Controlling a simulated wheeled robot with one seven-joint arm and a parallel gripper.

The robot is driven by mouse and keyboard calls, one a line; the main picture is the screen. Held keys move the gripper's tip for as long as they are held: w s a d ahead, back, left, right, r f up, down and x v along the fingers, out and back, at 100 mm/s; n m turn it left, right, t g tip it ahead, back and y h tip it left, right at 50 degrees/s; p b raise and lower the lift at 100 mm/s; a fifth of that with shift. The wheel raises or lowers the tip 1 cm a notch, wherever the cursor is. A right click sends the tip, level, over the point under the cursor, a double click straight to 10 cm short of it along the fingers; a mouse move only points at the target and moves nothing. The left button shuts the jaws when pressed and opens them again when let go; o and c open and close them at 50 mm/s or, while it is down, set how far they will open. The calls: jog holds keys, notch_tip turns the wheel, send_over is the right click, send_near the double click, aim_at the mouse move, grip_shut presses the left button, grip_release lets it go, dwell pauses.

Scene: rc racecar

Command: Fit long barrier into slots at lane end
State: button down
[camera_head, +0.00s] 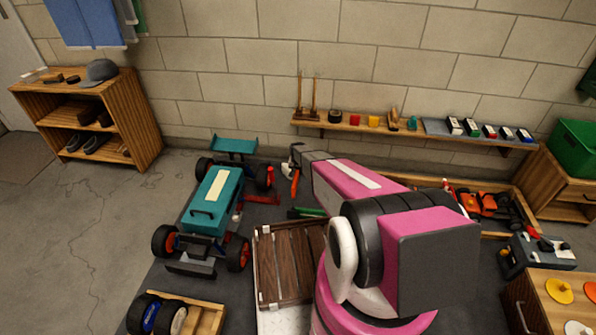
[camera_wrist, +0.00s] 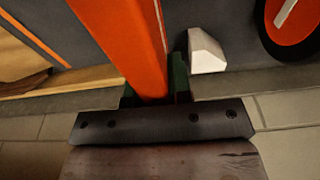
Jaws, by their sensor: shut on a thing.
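The long barrier (camera_wrist: 128,40) is an orange bar in the wrist view, running from the top edge down into my gripper (camera_wrist: 153,85). The green fingertips stand on either side of its near end, and the gripper is shut on it. In the head view my gripper (camera_head: 295,158) is at the far end of my pink arm, right of the teal car. A small orange piece of the barrier (camera_head: 295,183) shows below it; my arm and the angle hide the rest. A dark grey surface with an orange line (camera_wrist: 42,40) lies left of the barrier. I cannot make out the slots.
A white wedge block (camera_wrist: 206,52) is close right of the fingertips, with a wheel (camera_wrist: 290,25) beyond. The teal car (camera_head: 217,195) stands left of my arm. A wooden slatted panel (camera_head: 285,262) is nearby. The wall shelf (camera_head: 350,128) holds small parts. Floor at left is clear.

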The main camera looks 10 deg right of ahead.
jog(key=shift+f, duration=2.65)
jog(key=shift+f, duration=4.3)
jog(key=c, duration=1)
grip_release()
jog(key=shift+o, duration=0.2)
jog(key=r, duration=0.3)
jog(key=s+r, duration=0.1)
jog(key=r, duration=0.6)
jog(key=shift+s+a+r, duration=0.25)
jog(key=shift+r, duration=0.15)
